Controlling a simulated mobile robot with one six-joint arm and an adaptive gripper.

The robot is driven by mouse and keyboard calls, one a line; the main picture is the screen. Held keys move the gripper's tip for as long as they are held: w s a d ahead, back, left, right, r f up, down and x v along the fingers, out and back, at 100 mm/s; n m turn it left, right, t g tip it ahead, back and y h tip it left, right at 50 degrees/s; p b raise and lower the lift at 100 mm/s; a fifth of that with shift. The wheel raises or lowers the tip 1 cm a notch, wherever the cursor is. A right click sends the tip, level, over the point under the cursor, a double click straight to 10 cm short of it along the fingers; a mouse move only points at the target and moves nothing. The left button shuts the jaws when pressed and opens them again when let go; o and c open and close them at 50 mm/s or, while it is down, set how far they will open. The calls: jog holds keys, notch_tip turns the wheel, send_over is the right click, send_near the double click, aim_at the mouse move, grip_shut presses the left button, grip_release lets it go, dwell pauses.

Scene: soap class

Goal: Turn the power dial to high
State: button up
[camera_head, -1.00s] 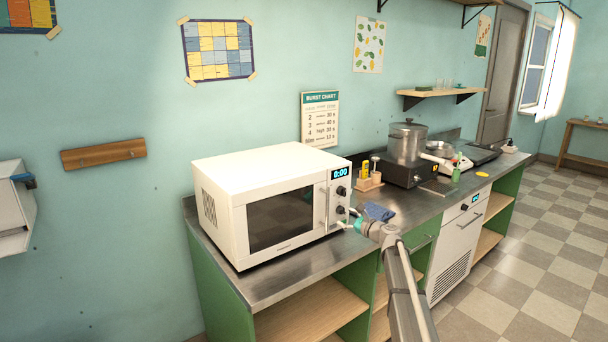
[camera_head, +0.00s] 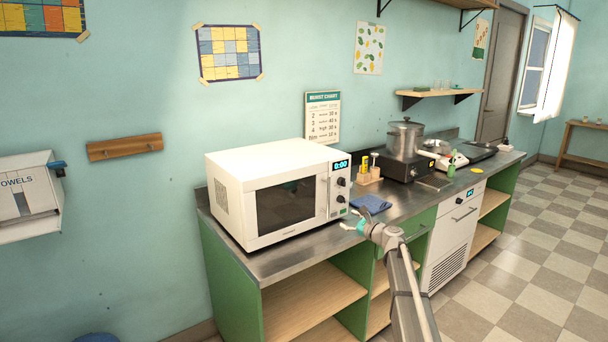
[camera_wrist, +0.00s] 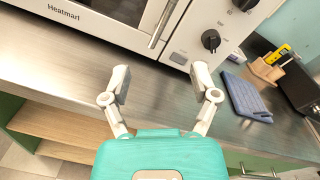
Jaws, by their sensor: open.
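A white microwave (camera_head: 270,165) stands on the steel counter with its door closed and its display lit. Its right-hand panel carries two black dials, an upper dial (camera_head: 341,182) and a lower dial (camera_head: 340,199). In the wrist view the lower dial (camera_wrist: 211,40) shows whole, and the upper dial (camera_wrist: 243,4) is cut by the top edge. My gripper (camera_head: 350,225) is open and empty in front of the panel. In the wrist view my gripper (camera_wrist: 160,76) is apart from both dials, which lie ahead and right.
The microwave's door handle (camera_wrist: 163,22) stands out left of the dials. A blue cloth (camera_head: 371,204) lies on the counter right of the microwave. A wooden holder (camera_head: 368,176), a pot (camera_head: 406,139) on a black unit and other items stand farther right. A burst chart (camera_head: 322,117) hangs behind.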

jog(key=s+a+f+n+g+h, duration=0.1)
jog(key=s+a+f+n+g, duration=0.15)
jog(key=s+f+n, duration=0.4)
jog(key=s+a+f+n+g+h, duration=0.1)
jog(key=s+a+n+g, duration=0.15)
jog(key=s, duration=0.65)
jog(key=s+a+f+n+g+h, duration=0.1)
jog(key=s+f+n+g, duration=0.3)
jog(key=s, duration=0.4)
jog(key=s+d+f+n+g+h, duration=0.1)
jog(key=s+d+f+n+h, duration=0.15)
jog(key=s, duration=0.45)
jog(key=s+d+f+n+g+h, duration=0.2)
jog(key=s+n+h, duration=0.15)
jog(key=s, duration=0.35)
jog(key=s+d+f+n+g+h, duration=0.1)
jog(key=s+d+f+n+h, duration=0.15)
jog(key=s, duration=0.45)
notch_tip(320, 180, up, 15)
jog(key=n+p, duration=0.1)
jog(key=p, duration=1.3)
jog(key=shift+s+a+g, duration=0.25)
jog(key=shift+s+g, duration=0.05)
jog(key=shift+r+y, duration=0.1)
jog(key=shift+y, duration=0.15)
